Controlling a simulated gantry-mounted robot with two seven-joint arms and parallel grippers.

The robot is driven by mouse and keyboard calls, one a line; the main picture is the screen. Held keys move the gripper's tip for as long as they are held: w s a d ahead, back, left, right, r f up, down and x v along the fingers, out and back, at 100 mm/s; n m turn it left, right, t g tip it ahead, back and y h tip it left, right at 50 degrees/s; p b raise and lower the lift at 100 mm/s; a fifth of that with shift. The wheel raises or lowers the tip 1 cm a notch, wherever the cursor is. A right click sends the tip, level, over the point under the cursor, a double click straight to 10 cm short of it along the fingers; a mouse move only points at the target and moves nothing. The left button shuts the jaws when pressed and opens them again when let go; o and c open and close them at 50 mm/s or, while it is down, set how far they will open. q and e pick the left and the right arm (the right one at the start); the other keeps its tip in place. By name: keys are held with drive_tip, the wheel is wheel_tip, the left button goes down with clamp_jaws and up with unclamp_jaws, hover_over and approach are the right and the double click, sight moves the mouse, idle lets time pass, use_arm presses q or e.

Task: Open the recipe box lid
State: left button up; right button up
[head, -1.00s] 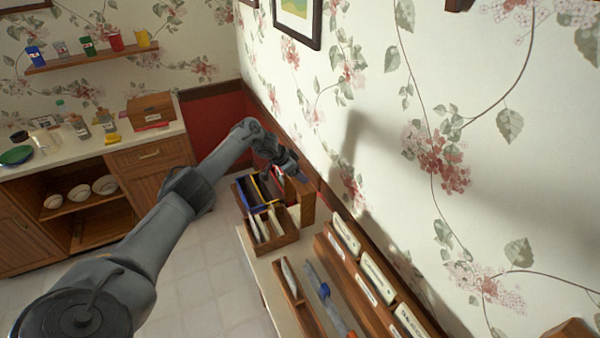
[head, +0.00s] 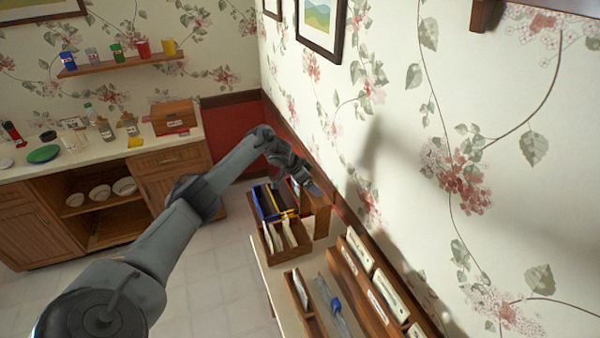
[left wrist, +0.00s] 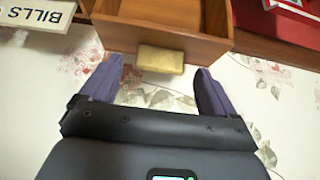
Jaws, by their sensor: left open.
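A wooden box (head: 317,213) stands against the wall at the back of the narrow side table, beside a divided organizer. In the left wrist view, a hollow wooden part (left wrist: 165,30) with raised sides has a brass tab (left wrist: 160,59) on its near edge. I cannot tell whether this part is a lid or the box body. My left gripper (head: 308,186) is over the wooden box in the head view. In the left wrist view it is open (left wrist: 155,88), one finger on each side of the brass tab. Contact cannot be told. My right gripper is not in view.
The organizer (head: 268,243) holds cards and folders. A slim tray (head: 310,318) and labelled wooden holders (head: 350,272) fill the table's near part. Another wooden box (head: 174,113) is on the far counter. The wall is close on the right.

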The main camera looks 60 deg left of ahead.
use_arm(q)
drive_tip(key=v, duration=0.8)
drive_tip(key=shift+r+b, duration=0.2)
drive_tip(key=shift+b, duration=0.1)
drive_tip(key=shift+s, duration=0.2)
